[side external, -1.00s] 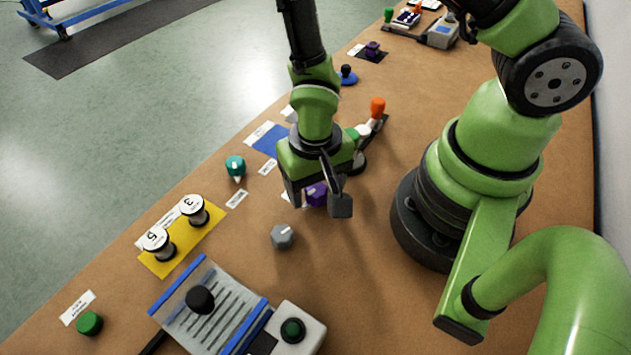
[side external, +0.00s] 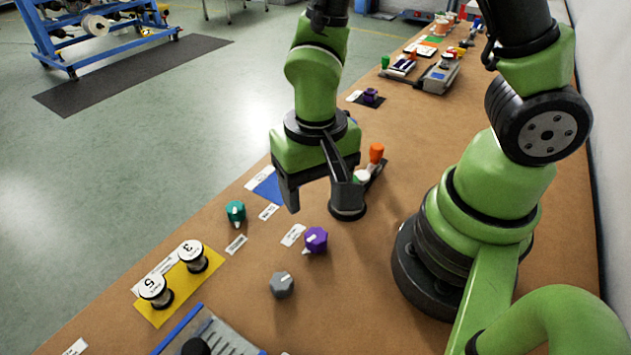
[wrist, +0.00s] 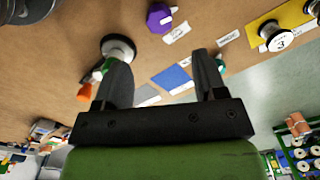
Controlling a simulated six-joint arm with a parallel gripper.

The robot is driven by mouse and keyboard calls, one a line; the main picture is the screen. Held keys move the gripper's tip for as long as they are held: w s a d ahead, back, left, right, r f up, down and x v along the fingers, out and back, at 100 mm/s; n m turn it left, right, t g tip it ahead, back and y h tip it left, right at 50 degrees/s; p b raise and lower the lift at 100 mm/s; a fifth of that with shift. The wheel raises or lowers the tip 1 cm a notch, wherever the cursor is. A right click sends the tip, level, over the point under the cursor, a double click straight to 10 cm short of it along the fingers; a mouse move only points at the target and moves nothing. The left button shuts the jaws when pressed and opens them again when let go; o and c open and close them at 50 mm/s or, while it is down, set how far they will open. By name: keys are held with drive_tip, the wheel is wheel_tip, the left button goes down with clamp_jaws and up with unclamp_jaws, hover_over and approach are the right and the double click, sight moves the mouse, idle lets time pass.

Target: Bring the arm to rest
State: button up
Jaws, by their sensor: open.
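My gripper (side external: 318,198) hangs above the brown bench in the side view, its two dark fingers spread apart with nothing between them. In the wrist view my gripper (wrist: 158,82) also shows open and empty. The purple knob (side external: 315,240) stands on the bench just below and in front of the fingers, clear of them. It also shows at the top of the wrist view (wrist: 160,17). The grey knob (side external: 282,284) and the teal knob (side external: 236,211) stand apart from the gripper.
A yellow mat (side external: 211,261) holds two numbered spools at the left edge. A slotted board (side external: 222,337) lies in front. A grey device (side external: 441,76) is far back.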

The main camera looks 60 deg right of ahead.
drive_tip(key=shift+r, duration=0.25)
drive_tip(key=s+d+r+n+t+y, duration=0.1)
drive_tip(key=s+d+r+t, duration=0.1)
drive_tip(key=r, duration=0.8)
drive_tip(key=s+d+r+n+t+y, duration=0.1)
drive_tip(key=s+d+r+t, duration=0.1)
drive_tip(key=r+t, duration=0.3)
wheel_tip(320, 180, up, 5)
drive_tip(key=shift+s+d+f, duration=0.15)
drive_tip(key=shift+s+d, duration=0.2)
drive_tip(key=shift+s, duration=0.35)
